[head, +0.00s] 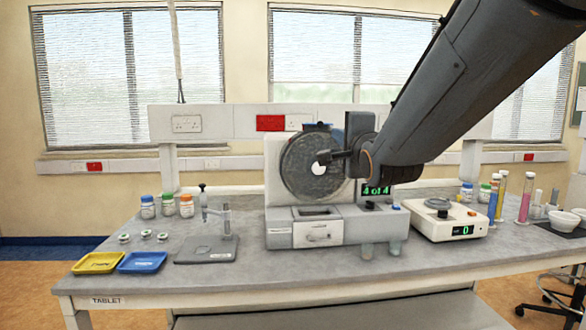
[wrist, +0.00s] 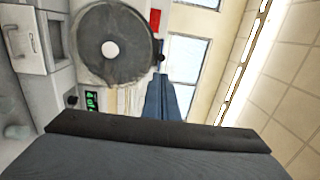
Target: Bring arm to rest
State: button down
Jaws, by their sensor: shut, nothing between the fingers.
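My arm reaches in from the upper right of the head view. My gripper (head: 324,157) is shut and empty, in front of the grey round drum of the white tablet machine (head: 279,232). I cannot tell whether it touches the drum.
A yellow tray (head: 98,263) and a blue tray (head: 142,263) lie at the bench's left front. A grey stand (head: 208,249) is beside them. A white balance (head: 447,224) reads 0. Coloured cylinders (head: 525,197) stand at right. The bench's front edge is mostly clear.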

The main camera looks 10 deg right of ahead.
jog(key=s+a+f+n+g, duration=0.1)
jog(key=s+f+n+g, duration=0.2)
jog(key=f, duration=0.6)
jog(key=s+a+f+n+g, duration=0.1)
jog(key=s+f+n+g, duration=0.15)
jog(key=f, duration=0.55)
jog(key=s+a+f+n+g, duration=0.1)
jog(key=s+f+n+g, duration=0.25)
jog(key=f, duration=0.55)
jog(key=s+a+f+n+g, duration=0.1)
jog(key=s+f+n+g, duration=0.3)
jog(key=s, duration=0.5)
jog(key=s+a+f+n+g+y, duration=0.1)
jog(key=s+a+f+n+g, duration=0.1)
jog(key=s+f+n+g, duration=0.3)
jog(key=s+f, duration=0.4)
jog(key=shift+s, duration=0.4)
